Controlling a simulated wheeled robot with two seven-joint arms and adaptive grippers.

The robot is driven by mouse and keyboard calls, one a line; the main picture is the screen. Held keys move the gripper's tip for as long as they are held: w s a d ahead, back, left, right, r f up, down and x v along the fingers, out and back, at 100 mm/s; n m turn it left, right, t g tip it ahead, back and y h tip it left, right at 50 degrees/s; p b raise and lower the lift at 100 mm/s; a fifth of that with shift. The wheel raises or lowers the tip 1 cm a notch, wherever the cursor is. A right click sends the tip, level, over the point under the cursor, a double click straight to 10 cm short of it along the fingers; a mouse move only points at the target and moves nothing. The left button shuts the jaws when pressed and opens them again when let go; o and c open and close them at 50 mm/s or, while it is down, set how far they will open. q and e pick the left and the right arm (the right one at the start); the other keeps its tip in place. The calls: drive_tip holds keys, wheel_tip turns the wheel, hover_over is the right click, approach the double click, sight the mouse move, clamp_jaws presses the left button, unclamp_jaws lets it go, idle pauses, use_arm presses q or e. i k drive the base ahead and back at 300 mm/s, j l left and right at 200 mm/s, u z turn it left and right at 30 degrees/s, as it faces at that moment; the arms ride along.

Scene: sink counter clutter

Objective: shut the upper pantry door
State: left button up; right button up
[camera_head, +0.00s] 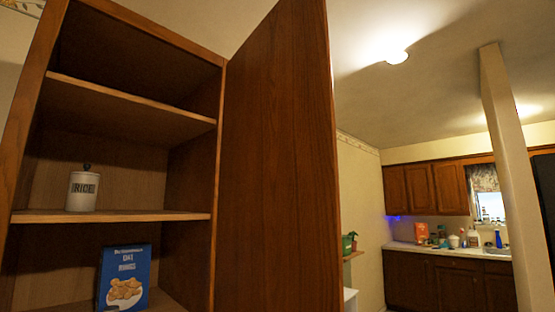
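The upper pantry door (281,165) is a tall brown wooden panel. It stands wide open, swung out from the right side of the pantry cabinet (218,190). The cabinet's front is open and its shelves show. A white rice canister (82,191) stands on the middle shelf (115,216). A blue cookie box (124,278) stands on the shelf below. The lower end of the door is cut off by the picture's bottom edge. Neither of my grippers is in view.
To the right, a far counter (432,249) holds several items under wall cabinets (427,189). A pale post (507,170) stands right of the middle. A potted plant (348,243) sits on a small shelf just right of the door. Nothing shows directly in front of the cabinet opening.

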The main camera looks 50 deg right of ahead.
sight(279, 240)
drive_tip(key=i+l, duration=0.1)
drive_tip(key=l, duration=1.35)
drive_tip(key=i+l, duration=0.15)
drive_tip(key=l, duration=0.55)
